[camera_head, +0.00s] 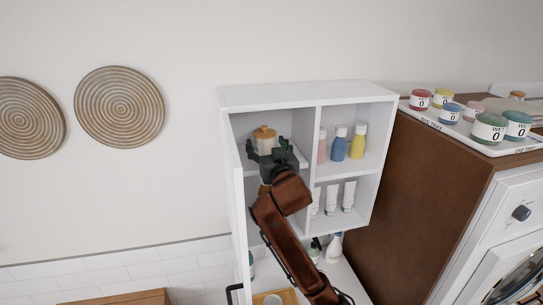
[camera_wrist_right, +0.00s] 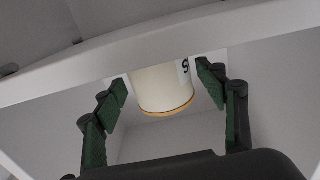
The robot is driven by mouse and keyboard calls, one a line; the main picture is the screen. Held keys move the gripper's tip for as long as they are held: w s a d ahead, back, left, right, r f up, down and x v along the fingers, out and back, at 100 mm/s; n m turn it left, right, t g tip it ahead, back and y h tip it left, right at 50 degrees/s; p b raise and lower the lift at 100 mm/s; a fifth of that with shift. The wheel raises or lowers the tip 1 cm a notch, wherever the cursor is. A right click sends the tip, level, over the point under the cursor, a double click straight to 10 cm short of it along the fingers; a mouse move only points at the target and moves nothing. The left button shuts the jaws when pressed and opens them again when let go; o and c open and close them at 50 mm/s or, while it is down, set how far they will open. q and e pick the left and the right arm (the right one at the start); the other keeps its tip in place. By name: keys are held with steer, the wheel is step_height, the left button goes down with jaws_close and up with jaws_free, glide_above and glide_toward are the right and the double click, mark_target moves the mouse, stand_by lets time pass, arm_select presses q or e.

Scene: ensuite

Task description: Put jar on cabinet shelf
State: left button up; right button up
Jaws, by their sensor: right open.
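The jar (camera_head: 264,140), pale with a tan lid, sits in the upper left compartment of the white wall cabinet (camera_head: 300,95). In the right wrist view the jar (camera_wrist_right: 162,90) shows between the fingers, with gaps on both sides. The pale shelf edge (camera_wrist_right: 110,52) crosses that view and hides one end of the jar. My right gripper (camera_head: 267,153) is open at the front of the compartment, just before the jar, with green-padded fingers (camera_wrist_right: 163,82). My left gripper is not in view.
The cabinet door (camera_head: 240,215) stands open at the left. Pink, blue and yellow bottles (camera_head: 339,144) fill the upper right compartment, with white tubes (camera_head: 348,196) below. A brown side panel (camera_head: 390,215) and a tray of small pots (camera_head: 489,128) are at the right.

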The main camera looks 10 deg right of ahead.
steer(key=s+b, duration=0.2)
steer(key=s, duration=0.8)
steer(key=shift+d, duration=0.35)
